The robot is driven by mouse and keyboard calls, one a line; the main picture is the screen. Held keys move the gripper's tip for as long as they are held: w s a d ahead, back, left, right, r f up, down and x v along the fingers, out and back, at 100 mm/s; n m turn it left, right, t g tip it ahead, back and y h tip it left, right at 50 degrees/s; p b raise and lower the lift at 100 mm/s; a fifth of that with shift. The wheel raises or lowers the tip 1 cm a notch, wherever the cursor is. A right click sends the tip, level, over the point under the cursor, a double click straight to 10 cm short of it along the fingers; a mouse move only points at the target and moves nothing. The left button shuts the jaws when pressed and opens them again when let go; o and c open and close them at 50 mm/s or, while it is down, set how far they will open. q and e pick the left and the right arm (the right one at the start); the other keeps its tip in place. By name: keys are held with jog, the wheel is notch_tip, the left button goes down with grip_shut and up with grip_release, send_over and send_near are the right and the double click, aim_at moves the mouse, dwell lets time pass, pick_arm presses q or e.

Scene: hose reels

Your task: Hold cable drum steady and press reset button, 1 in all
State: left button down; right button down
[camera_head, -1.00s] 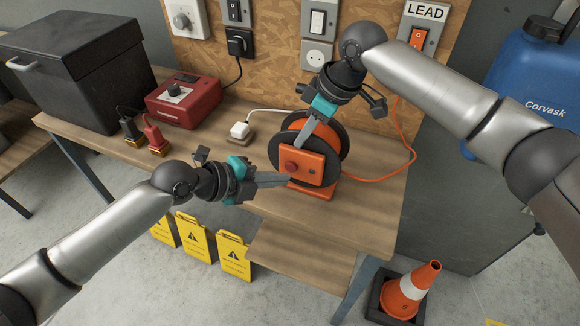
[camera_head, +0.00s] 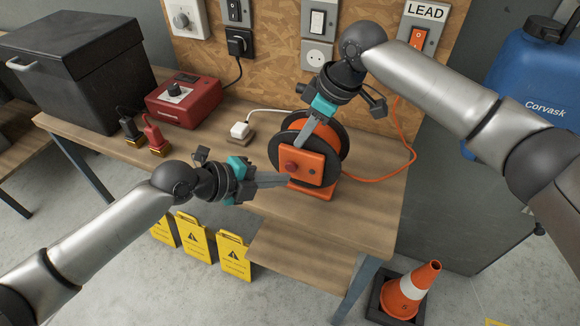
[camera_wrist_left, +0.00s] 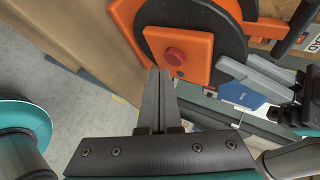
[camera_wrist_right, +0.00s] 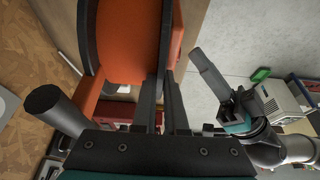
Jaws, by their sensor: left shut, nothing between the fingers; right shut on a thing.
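The cable drum (camera_head: 341,148) stands upright on the bench, with black flanges, an orange core and an orange front plate (camera_head: 315,165). The round red reset button (camera_head: 292,167) is on that plate; it also shows in the left wrist view (camera_wrist_left: 175,56). My left gripper (camera_head: 287,181) is shut and empty, its tips just below the button and close to the plate's lower left edge. Whether the tips touch the plate I cannot tell. My right gripper (camera_head: 299,146) reaches down from above and is shut on the drum's near black flange, also seen in the right wrist view (camera_wrist_right: 165,45).
An orange cable (camera_head: 413,150) runs from the drum towards the wall board. A white plug block (camera_head: 240,130), red box (camera_head: 185,102) and black chest (camera_head: 80,75) stand left on the bench (camera_head: 350,230). The bench front right is clear. A cone (camera_head: 412,290) stands on the floor.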

pick_arm(q)
jog(key=shift+w, duration=0.15)
pick_arm(e)
jog(key=shift+r, duration=0.1)
pick_arm(q)
jog(key=shift+w+d, duration=0.15)
jog(key=shift+w, duration=0.1)
jog(key=shift+w+d, duration=0.2)
jog(key=shift+w, duration=0.4)
dwell(1.1)
jog(key=shift+s+a, duration=0.35)
jog(key=shift+s, duration=0.6)
jog(key=s, duration=0.1)
jog(key=s+a, duration=0.1)
jog(key=s, duration=0.2)
jog(key=shift+s+a, duration=0.3)
jog(key=shift+s, duration=0.1)
